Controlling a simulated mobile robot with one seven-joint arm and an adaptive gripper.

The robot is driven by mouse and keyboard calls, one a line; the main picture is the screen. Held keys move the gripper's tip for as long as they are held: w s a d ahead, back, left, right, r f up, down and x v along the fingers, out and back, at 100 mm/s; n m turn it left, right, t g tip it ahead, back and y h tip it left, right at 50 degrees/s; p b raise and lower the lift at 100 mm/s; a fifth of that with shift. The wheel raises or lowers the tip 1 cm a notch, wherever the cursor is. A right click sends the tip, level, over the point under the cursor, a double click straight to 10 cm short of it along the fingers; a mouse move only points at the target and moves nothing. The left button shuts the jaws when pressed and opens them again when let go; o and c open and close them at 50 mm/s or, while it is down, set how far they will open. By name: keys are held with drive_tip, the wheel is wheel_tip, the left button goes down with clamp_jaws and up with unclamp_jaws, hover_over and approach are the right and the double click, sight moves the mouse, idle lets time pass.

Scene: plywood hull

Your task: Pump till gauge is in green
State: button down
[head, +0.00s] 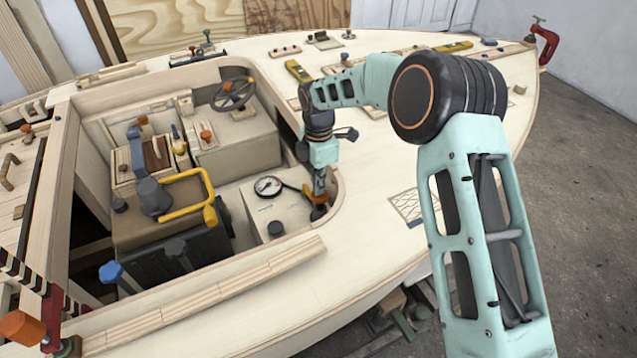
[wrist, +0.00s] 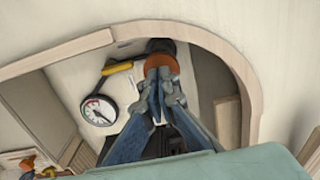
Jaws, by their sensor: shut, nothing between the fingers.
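A round white gauge (head: 268,186) with a dark rim sits on a pale box in the cockpit. It also shows in the wrist view (wrist: 98,110), left of my fingers; its needle and colour bands are too small to read surely. A dark hose runs from it toward an orange knob (wrist: 160,63) with a black part behind it. The orange knob also shows in the head view (head: 318,196), by the cockpit's right edge. My gripper (head: 320,188) is shut and empty, its fingertips (wrist: 160,74) right at the knob. I cannot tell whether they touch it.
The curved wooden cockpit rim (wrist: 215,52) passes close around my gripper. The deck to the right (head: 375,215) is mostly clear.

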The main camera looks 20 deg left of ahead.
wheel_tip(320, 180, down, 4)
drive_tip(key=shift+f+b, duration=0.15)
drive_tip(key=shift+b, duration=0.9)
drive_tip(key=shift+r+p, duration=0.4)
drive_tip(key=shift+r, duration=0.15)
wheel_tip(320, 180, up, 13)
drive_tip(key=p, duration=0.1)
drive_tip(key=shift+p, duration=0.4)
drive_tip(key=shift+r, duration=0.1)
